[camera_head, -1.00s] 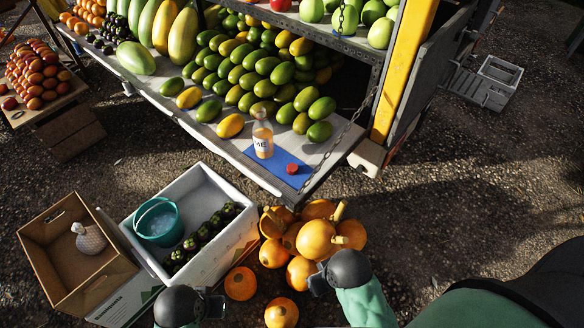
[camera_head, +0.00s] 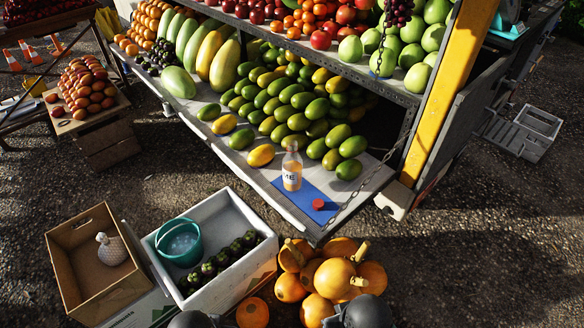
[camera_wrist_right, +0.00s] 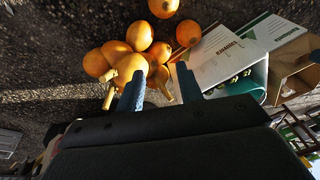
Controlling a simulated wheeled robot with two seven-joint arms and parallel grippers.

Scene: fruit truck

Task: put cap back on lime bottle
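The lime bottle (camera_head: 291,168) is clear with amber contents and stands upright on a blue mat (camera_head: 325,191) near the shelf's front corner. Its top shows no red cap. A red cap (camera_head: 318,204) lies on the mat, right of the bottle and nearer the edge, apart from it. My right gripper (camera_wrist_right: 160,70) is open and empty in the right wrist view, with its two blue fingers apart. In the head view it is low at the bottom edge, well below the shelf. My left gripper is mostly cut off at the bottom edge; its fingers are unclear.
Orange pumpkins (camera_head: 331,278) are heaped on the ground below the shelf. A white crate (camera_head: 240,288) holds a teal bucket (camera_head: 179,242) and dark fruit; a cardboard box (camera_head: 72,275) stands beside it. Mangoes lie behind the bottle. A chain (camera_head: 371,185) hangs right of the mat.

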